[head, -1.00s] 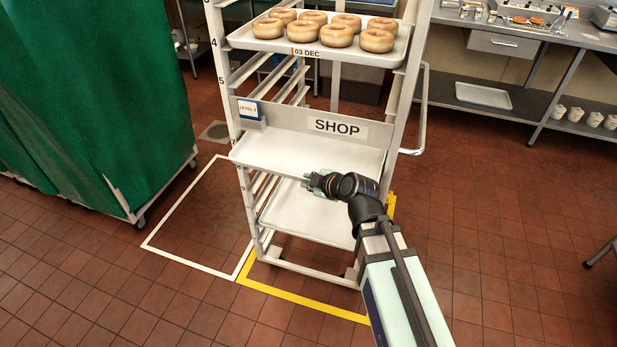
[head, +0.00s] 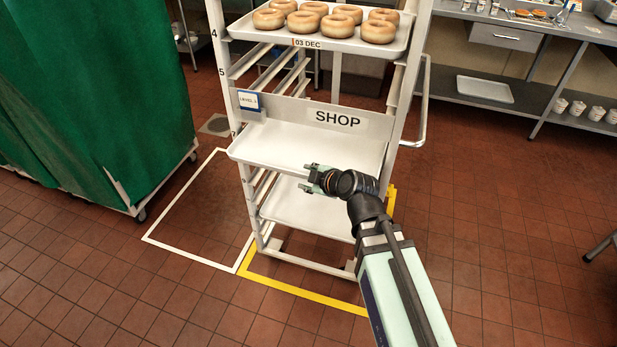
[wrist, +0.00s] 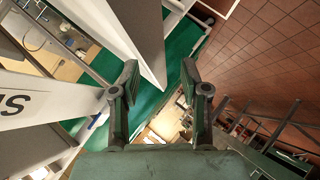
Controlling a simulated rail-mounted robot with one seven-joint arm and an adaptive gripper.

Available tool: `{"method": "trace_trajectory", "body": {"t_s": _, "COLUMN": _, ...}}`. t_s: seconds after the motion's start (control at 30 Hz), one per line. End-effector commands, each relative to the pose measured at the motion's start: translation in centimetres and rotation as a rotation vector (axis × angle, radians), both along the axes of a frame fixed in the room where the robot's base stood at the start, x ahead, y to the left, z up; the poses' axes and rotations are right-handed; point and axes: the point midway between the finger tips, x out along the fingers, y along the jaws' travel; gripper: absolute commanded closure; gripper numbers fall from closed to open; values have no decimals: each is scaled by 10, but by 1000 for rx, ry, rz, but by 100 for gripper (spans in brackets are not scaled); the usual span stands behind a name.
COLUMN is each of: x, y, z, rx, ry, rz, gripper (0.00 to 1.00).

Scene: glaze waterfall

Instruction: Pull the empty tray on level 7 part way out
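The empty white tray (head: 305,145) sits in the rack just below the SHOP sign, its front edge facing me. A second empty white tray (head: 300,208) sits lower in the rack. My gripper (head: 306,179) is open with nothing between its fingers, its fingers pointing left. In the head view it overlaps the front right part of the upper empty tray; contact cannot be told. In the wrist view my gripper (wrist: 159,82) has its fingers spread apart. A pale pointed corner (wrist: 150,45), seemingly of a tray, shows beyond and between them.
A tray of doughnuts (head: 330,44) sits higher in the rack. The SHOP sign (head: 338,118) and a small level card (head: 249,101) are above the empty tray. A green covered trolley (head: 95,100) stands left. A counter (head: 500,85) stands at the back right. Floor in front is free.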

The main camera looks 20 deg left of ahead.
Motion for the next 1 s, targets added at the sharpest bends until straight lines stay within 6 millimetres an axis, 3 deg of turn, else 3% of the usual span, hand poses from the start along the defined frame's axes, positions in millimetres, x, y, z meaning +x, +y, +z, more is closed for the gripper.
{"method": "trace_trajectory", "body": {"t_s": 0.27, "x": 0, "y": 0, "z": 10, "rx": 1, "ry": -2, "rz": 1, "gripper": 55}}
{"method": "trace_trajectory", "body": {"t_s": 0.7, "x": 1, "y": 0, "z": 72, "rx": 1, "ry": -3, "rz": 0, "gripper": 55}}
{"method": "trace_trajectory", "body": {"t_s": 1.0, "x": 1, "y": 0, "z": 98, "rx": 0, "ry": -1, "rz": -1, "gripper": 55}}
